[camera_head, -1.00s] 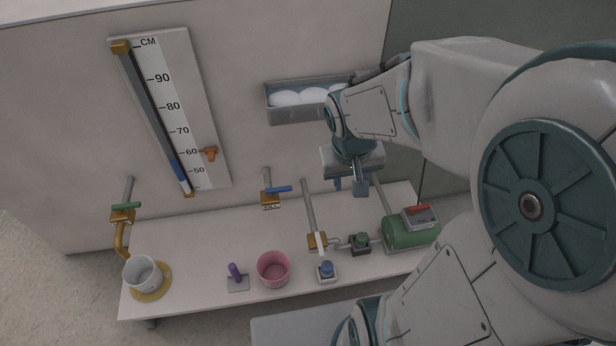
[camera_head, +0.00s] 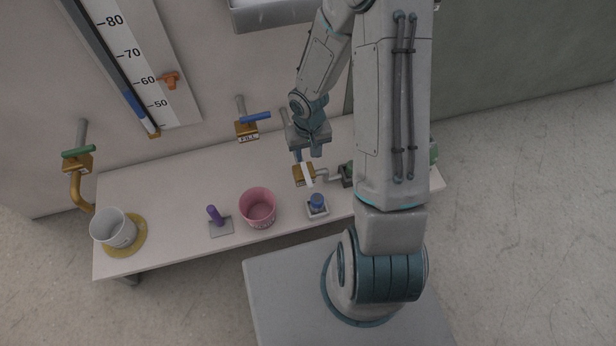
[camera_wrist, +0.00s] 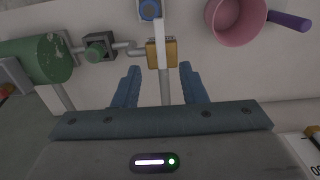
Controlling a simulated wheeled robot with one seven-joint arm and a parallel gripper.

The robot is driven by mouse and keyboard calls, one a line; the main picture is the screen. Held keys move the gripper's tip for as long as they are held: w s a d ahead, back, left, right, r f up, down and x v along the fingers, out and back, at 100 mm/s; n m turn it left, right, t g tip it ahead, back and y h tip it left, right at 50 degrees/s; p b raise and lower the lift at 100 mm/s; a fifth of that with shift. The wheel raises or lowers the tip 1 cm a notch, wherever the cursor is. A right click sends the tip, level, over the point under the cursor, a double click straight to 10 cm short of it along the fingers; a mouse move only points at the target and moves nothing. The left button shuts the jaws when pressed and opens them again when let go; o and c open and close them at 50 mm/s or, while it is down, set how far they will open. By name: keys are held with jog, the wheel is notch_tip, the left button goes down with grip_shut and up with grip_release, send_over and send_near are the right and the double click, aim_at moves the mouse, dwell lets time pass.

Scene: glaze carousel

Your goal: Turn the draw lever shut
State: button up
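No label reading "draw" is legible. A brass valve (camera_head: 303,176) with a white lever (camera_head: 308,173) sits on a pipe at the table's right part; the lever lies in line with the pipe. In the wrist view the white lever (camera_wrist: 160,38) runs over the brass body (camera_wrist: 162,54), ahead of my fingers. My gripper (camera_head: 308,153) is just above and behind this valve, fingers apart and empty; the wrist view shows the open gap (camera_wrist: 159,84). A green lever (camera_head: 79,152) sits crosswise on a brass valve (camera_head: 77,164) at far left.
A blue lever (camera_head: 256,117) tops the valve marked FILL. A blue button (camera_head: 317,200), pink pot (camera_head: 258,206), purple-handled plate (camera_head: 220,228) and white cup (camera_head: 114,229) stand along the table. A green tank (camera_wrist: 35,62) and valve block (camera_wrist: 98,48) adjoin the pipe.

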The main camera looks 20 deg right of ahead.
aim_at(308, 179)
notch_tip(308, 179, down, 13)
jog(key=b, duration=0.5)
jog(key=shift+f, duration=0.15)
grip_shut()
